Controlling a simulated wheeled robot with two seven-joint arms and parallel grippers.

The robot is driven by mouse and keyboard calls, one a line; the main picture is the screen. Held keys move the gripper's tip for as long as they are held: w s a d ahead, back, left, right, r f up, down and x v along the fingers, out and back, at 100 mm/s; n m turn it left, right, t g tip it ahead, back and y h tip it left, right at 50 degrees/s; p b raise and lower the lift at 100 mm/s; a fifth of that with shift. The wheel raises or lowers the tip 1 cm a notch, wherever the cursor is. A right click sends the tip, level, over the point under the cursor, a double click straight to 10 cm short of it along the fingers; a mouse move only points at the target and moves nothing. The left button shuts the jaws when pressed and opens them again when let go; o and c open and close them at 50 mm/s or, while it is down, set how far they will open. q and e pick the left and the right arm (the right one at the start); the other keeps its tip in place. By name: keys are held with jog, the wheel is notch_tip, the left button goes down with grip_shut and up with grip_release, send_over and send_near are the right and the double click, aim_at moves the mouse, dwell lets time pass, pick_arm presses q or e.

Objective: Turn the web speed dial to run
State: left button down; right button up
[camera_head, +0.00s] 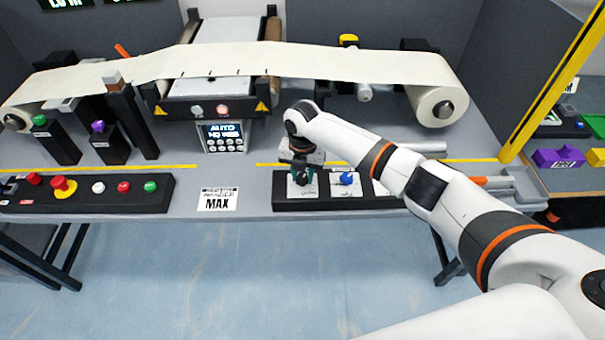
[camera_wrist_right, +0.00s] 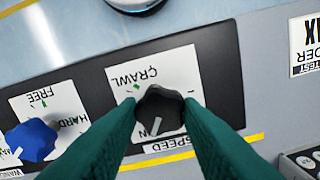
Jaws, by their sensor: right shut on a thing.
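The web speed dial (camera_wrist_right: 160,108) is a black knob on a white plate (camera_wrist_right: 125,88) in the right wrist view. The knob's white pointer line aims down and slightly left in that view. My right gripper (camera_head: 301,184) is over this plate in the head view and hides the knob there. Its green fingers (camera_wrist_right: 160,118) are shut on the knob, one on each side. My left gripper is not in view.
A blue knob (camera_head: 346,179) stands beside the dial on the same black panel. A MAX sign (camera_head: 217,199) lies left of it. A button panel (camera_head: 120,192) is further left. The pale web (camera_head: 260,58) and its roll (camera_head: 438,104) are behind. My right arm covers the panel's right end.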

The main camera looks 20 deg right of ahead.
aim_at(303, 177)
jog(key=shift+r+n, duration=0.1)
jog(key=shift+n, duration=0.2)
jog(key=o, duration=1)
jog(key=shift+c, duration=0.2)
notch_tip(303, 177, up, 12)
jog(key=b, duration=0.2)
jog(key=shift+b, duration=0.3)
